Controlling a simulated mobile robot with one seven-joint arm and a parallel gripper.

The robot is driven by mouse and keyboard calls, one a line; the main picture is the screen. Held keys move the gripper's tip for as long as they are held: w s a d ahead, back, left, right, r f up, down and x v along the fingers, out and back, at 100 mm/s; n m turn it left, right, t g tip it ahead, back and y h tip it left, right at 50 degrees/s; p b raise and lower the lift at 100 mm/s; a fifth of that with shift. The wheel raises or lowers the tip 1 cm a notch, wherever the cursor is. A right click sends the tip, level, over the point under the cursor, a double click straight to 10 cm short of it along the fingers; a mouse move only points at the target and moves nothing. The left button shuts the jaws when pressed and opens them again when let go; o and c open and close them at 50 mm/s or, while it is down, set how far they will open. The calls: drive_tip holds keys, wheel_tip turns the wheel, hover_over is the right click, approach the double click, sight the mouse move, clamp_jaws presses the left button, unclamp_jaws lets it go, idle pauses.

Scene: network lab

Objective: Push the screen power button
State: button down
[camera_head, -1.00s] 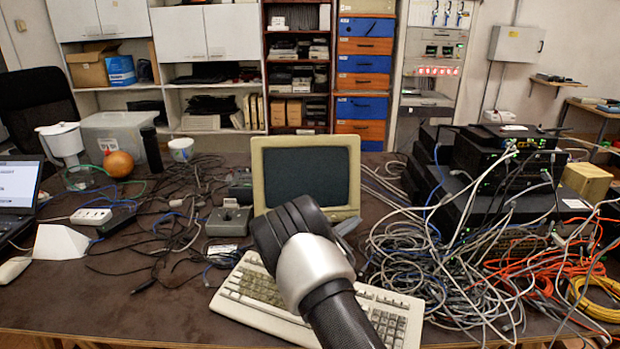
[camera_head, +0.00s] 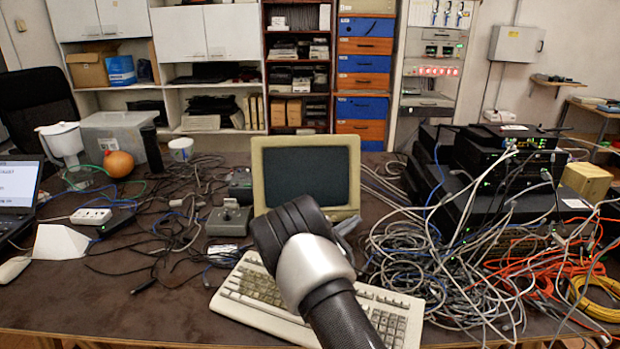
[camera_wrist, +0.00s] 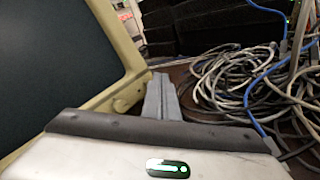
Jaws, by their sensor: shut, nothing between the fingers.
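The screen is a beige monitor (camera_head: 305,172) with a dark display, standing mid-table behind the keyboard. My gripper (camera_head: 347,226) is in front of its lower right part, with the hand body covering some of the lower bezel. In the wrist view, the monitor's beige frame (camera_wrist: 128,92) fills the left side. A small round feature shows low on this frame, near the corner; I cannot tell for sure that it is the power button. My gripper's grey fingers (camera_wrist: 162,97) are together and empty, just right of that corner. Contact with the frame is not clear.
A beige keyboard (camera_head: 262,297) lies under my arm. Tangled cables (camera_head: 430,255) and stacked black network devices (camera_head: 500,165) crowd the right side. A small grey joystick box (camera_head: 229,219) stands left of the monitor. Loose black cables spread over the left of the table.

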drive_tip(key=shift+w+f+b, duration=0.15)
drive_tip(key=shift+w+b, duration=0.25)
drive_tip(key=shift+w, duration=0.15)
idle(0.4)
drive_tip(key=shift+s, duration=0.6)
drive_tip(key=shift+r, duration=0.2)
drive_tip(key=shift+s+d+r+p, duration=0.1)
drive_tip(key=shift+s+r+p, duration=0.2)
drive_tip(key=shift+s+p, duration=0.35)
drive_tip(key=shift+s+r+p, duration=0.25)
drive_tip(key=shift+s+p, duration=0.2)
drive_tip(key=shift+s, duration=0.4)
drive_tip(key=shift+s+d+r+p, duration=0.15)
drive_tip(key=shift+s+p, duration=0.15)
drive_tip(key=shift+s, duration=0.4)
drive_tip(key=shift+s+r+p, duration=0.1)
drive_tip(key=shift+s+p, duration=0.2)
drive_tip(key=shift+s, duration=0.35)
